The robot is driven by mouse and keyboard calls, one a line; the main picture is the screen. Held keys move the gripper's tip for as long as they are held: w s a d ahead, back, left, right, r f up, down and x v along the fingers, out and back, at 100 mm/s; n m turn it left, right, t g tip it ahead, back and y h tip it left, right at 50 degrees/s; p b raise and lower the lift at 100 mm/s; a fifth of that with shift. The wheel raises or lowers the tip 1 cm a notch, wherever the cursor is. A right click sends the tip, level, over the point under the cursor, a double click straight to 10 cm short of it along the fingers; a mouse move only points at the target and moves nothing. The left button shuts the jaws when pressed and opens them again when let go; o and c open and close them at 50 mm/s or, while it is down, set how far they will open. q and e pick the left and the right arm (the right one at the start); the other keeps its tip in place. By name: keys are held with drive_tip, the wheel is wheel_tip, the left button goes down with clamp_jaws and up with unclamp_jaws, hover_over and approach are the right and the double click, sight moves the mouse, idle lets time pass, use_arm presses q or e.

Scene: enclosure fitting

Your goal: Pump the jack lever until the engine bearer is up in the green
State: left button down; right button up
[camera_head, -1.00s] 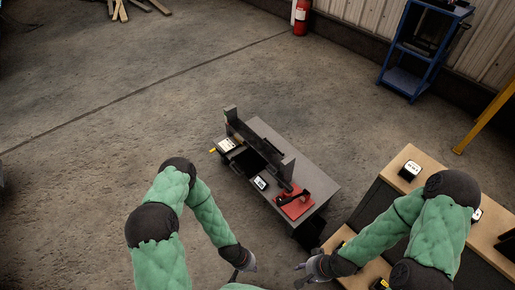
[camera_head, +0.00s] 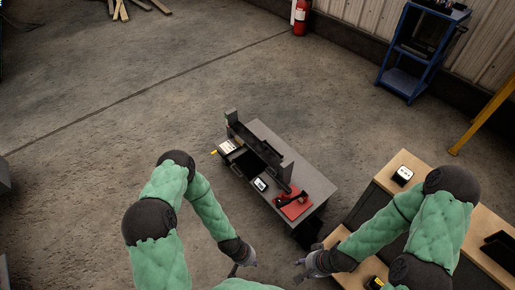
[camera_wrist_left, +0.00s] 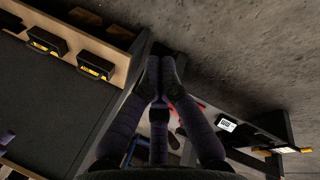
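A red jack base (camera_head: 297,210) with a black lever-like part (camera_head: 287,199) sits at the near right end of a grey table (camera_head: 316,186). A long dark beam (camera_head: 258,150), seemingly the engine bearer, lies between two grey uprights. Its height and any green band are too small to read. My left gripper (camera_head: 245,268) is in front of the table, well short of the jack, fingers apart and empty. My right gripper (camera_head: 298,270) is right of it, also open and empty. In the left wrist view, my fingers (camera_wrist_left: 161,75) partly hide the red jack (camera_wrist_left: 201,104).
A wooden-topped bench (camera_head: 412,196) stands close on the right. A blue cart (camera_head: 403,85) and red fire extinguisher (camera_head: 301,18) stand at the back. The floor left of the table is clear.

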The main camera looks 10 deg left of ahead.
use_arm(q)
drive_tip(key=shift+r+p, duration=1.85)
drive_tip(key=shift+r, duration=0.75)
drive_tip(key=shift+r, duration=0.1)
wheel_tip(320, 180, up, 5)
drive_tip(key=p, duration=0.4)
wheel_tip(320, 180, up, 10)
drive_tip(key=shift+f, duration=0.2)
